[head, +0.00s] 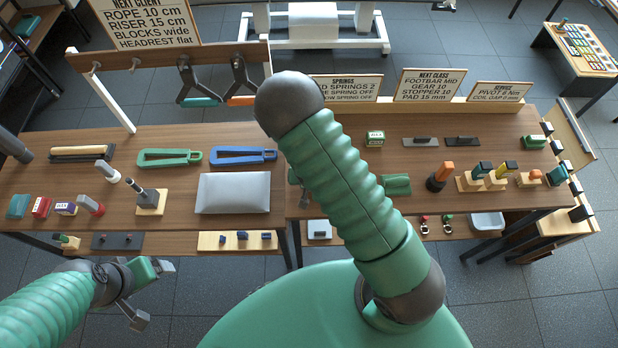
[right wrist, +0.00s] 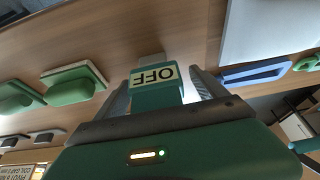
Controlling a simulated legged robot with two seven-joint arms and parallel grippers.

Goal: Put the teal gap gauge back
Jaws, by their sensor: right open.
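I cannot tell for sure which thing is the teal gap gauge. In the right wrist view, a teal block (right wrist: 157,88) with an upside-down "OFF" label stands between the fingers of my right gripper (right wrist: 165,85). A grey part shows behind it. The jaws are open, with a finger on each side of the block. In the head view my arm hides most of this hand and the block. A teal-topped piece (head: 483,168) sits in a wooden stand at the right. My left gripper (head: 150,293) is open and empty, in front of the left table's near edge.
A grey pad (head: 233,193) and a blue clamp (head: 243,155) lie left of my right arm. A green cradle (head: 397,185), a green labelled box (head: 375,138) and an orange-topped dark piece (head: 440,176) stand to its right. Signs (head: 429,85) line the back.

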